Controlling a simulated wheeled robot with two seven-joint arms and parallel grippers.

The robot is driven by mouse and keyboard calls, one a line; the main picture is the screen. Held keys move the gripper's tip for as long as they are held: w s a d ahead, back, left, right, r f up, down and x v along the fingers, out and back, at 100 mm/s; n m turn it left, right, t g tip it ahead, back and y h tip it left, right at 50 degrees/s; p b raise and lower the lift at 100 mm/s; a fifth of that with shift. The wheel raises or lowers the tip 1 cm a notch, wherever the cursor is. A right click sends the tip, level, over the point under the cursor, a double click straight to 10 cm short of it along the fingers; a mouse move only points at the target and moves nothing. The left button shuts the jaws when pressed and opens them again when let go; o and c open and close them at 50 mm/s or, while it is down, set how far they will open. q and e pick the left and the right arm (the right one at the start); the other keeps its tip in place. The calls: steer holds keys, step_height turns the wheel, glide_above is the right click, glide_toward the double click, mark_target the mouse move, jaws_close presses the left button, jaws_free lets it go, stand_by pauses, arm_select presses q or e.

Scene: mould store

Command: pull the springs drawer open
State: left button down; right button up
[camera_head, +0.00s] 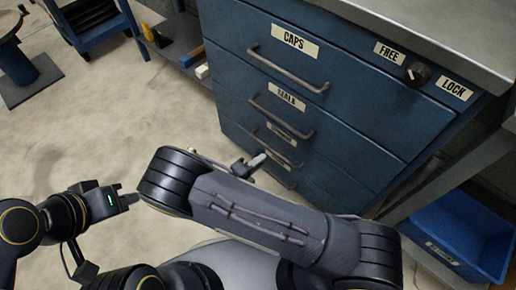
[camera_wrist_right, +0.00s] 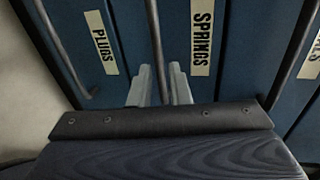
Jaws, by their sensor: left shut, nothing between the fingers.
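The springs drawer shows in the right wrist view with its SPRINGS label (camera_wrist_right: 203,32) and a dark bar handle (camera_wrist_right: 156,35) left of the label. In the head view its small label (camera_head: 282,131) is hard to read, low on the blue cabinet. The drawer looks closed. My right gripper (camera_wrist_right: 163,82) has its two pale fingers on either side of the springs handle; whether they press on it is unclear. My right gripper also shows in the head view (camera_head: 249,166), partly hidden by my arm. My left gripper (camera_head: 133,199) is shut and empty, away from the cabinet.
The caps drawer (camera_head: 235,48) and seals drawer (camera_head: 240,92) are above, both closed. The PLUGS label (camera_wrist_right: 100,42) is beside the springs handle in the wrist view. A FREE/LOCK knob (camera_head: 417,74) is at upper right.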

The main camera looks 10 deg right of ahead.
mark_target(271, 151)
steer(key=shift+n, duration=0.3)
steer(key=shift+w+b+x, duration=0.2)
steer(key=shift+b+x, duration=1)
steer(key=shift+x, duration=2.7)
steer(key=shift+a+f, duration=0.1)
steer(key=shift+a, duration=0.1)
jaws_close()
